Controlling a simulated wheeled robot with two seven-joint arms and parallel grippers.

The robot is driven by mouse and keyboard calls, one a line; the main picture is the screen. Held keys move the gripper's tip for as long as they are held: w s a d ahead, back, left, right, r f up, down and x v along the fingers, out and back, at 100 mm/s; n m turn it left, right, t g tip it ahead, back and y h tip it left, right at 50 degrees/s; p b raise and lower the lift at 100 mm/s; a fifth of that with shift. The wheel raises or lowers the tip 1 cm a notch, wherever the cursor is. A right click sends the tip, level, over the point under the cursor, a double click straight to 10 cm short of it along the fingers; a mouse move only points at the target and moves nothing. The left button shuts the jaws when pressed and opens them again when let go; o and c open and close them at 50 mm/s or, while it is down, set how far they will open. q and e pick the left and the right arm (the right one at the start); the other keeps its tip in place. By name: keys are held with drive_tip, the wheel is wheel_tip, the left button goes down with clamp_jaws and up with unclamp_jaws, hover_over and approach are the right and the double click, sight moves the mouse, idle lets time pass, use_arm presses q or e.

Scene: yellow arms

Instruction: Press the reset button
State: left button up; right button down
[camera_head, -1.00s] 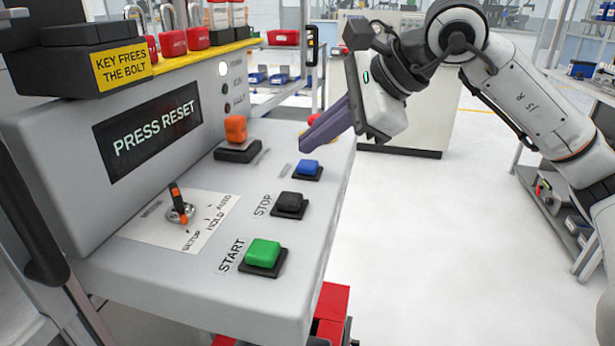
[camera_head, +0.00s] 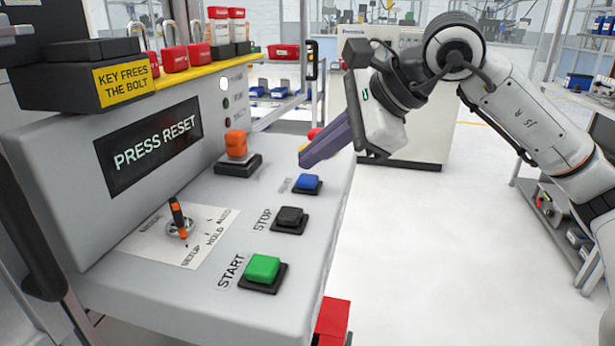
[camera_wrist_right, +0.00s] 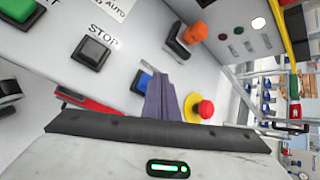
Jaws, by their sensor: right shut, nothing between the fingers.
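A grey control panel (camera_head: 215,255) has a display (camera_head: 152,145) reading "PRESS RESET". A blue button (camera_head: 307,184) sits near its right edge, with a small label beside it too unclear to read. My right gripper (camera_head: 303,161), with shut purple fingers, is just beyond and above the blue button, apart from it in the head view. In the right wrist view the fingers (camera_wrist_right: 162,84) point over the panel and partly cover the blue button (camera_wrist_right: 144,82). My left gripper is out of view.
A black STOP button (camera_head: 290,217) and green START button (camera_head: 263,268) lie nearer. An orange switch (camera_head: 236,144) and selector lever (camera_head: 178,217) stand on the panel. A red mushroom button (camera_wrist_right: 206,109) on yellow is right of my fingers in the wrist view. Red padlocks (camera_head: 174,58) line the shelf.

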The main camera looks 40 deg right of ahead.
idle(1.0)
drive_tip(key=shift+f+b, duration=0.35)
drive_tip(key=shift+f, duration=0.15)
drive_tip(key=shift+f, duration=0.1)
idle(0.3)
